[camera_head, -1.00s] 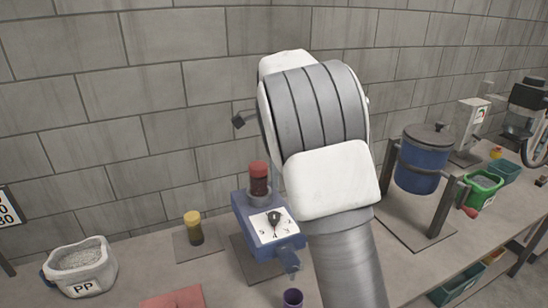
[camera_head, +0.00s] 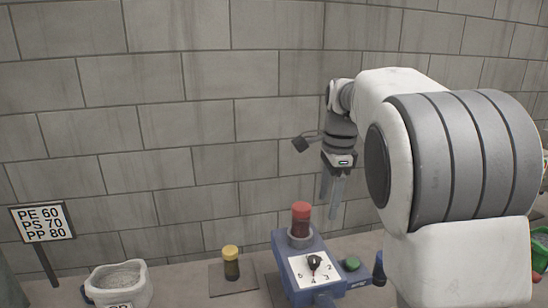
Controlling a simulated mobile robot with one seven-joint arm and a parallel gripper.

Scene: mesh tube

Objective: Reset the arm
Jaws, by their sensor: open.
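My gripper (camera_head: 332,198) hangs pointing down in front of the wall, above the back of the blue machine (camera_head: 296,258). Its two thin grey fingers are apart with nothing between them. My white and grey arm fills the right side of the view. The blue machine has a white dial plate with a black pointer (camera_head: 314,262) and a green button (camera_head: 351,263). A red-capped tube (camera_head: 301,222) stands upright in the machine's grey holder, left of and below my gripper.
A yellow-capped tube (camera_head: 231,262) stands on a dark pad left of the machine. A pale bin (camera_head: 120,285) of granules sits further left, near a sign (camera_head: 43,222) reading PE 60, PS 70, PP 80. A green bin (camera_head: 540,250) shows partly at the right edge behind my arm.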

